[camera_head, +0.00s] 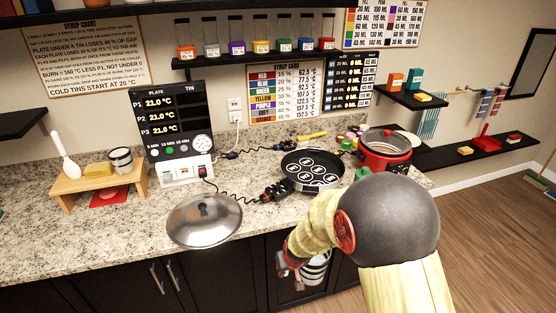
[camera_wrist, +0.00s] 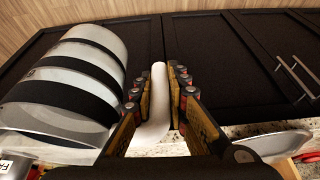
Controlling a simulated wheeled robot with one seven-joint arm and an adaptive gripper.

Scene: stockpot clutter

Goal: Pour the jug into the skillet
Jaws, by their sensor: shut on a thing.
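The jug (camera_head: 316,269), pale with dark bands, is low in front of the cabinet doors in the head view. In the wrist view the jug (camera_wrist: 72,80) fills the left side, and its white handle (camera_wrist: 154,105) lies between my fingers. My gripper (camera_wrist: 165,95) is shut on that handle; in the head view the gripper (camera_head: 290,264) is partly hidden by my arm. The jug's contents are not visible. The skillet (camera_head: 335,186), black with several round marked shapes inside, sits on the counter above and beyond the jug, apart from it.
A domed metal lid (camera_head: 204,221) lies near the counter's front edge. A red pot (camera_head: 385,156) stands right of the skillet. A panel (camera_head: 181,135) with cables and a wooden stand (camera_head: 100,188) are to the left. Dark cabinet doors (camera_head: 200,282) are close to the jug.

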